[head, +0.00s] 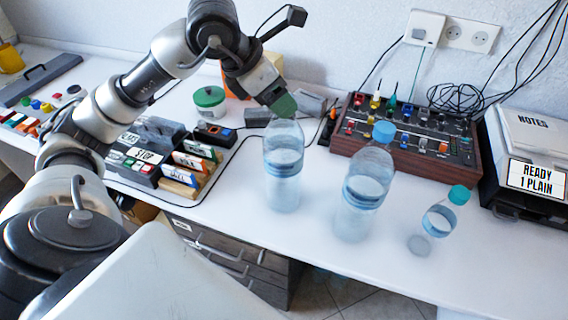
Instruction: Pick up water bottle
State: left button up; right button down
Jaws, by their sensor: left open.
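The left bottle (284,160) has a dark green cap. The middle bottle (367,188) has a blue cap and is nearer the front edge. The right bottle (440,220) is smaller, with a teal cap. My left gripper (279,98) reaches down from above to the cap of the left bottle. It is open; its fingertips are hard to make out, and I cannot tell whether they touch the cap. My right gripper is not in view.
A wood-sided control box (402,140) stands behind the bottles. A black-and-white case marked "NOTES" (528,150) is at the right. A green-lidded jar (210,101) and a labelled organizer (145,150) are at the left. The front right table surface is clear.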

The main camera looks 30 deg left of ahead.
pick_arm(q)
jog(key=shift+x, duration=1.4)
jog(key=shift+a+r, duration=0.1)
grip_shut()
jog(key=shift+r, duration=0.15)
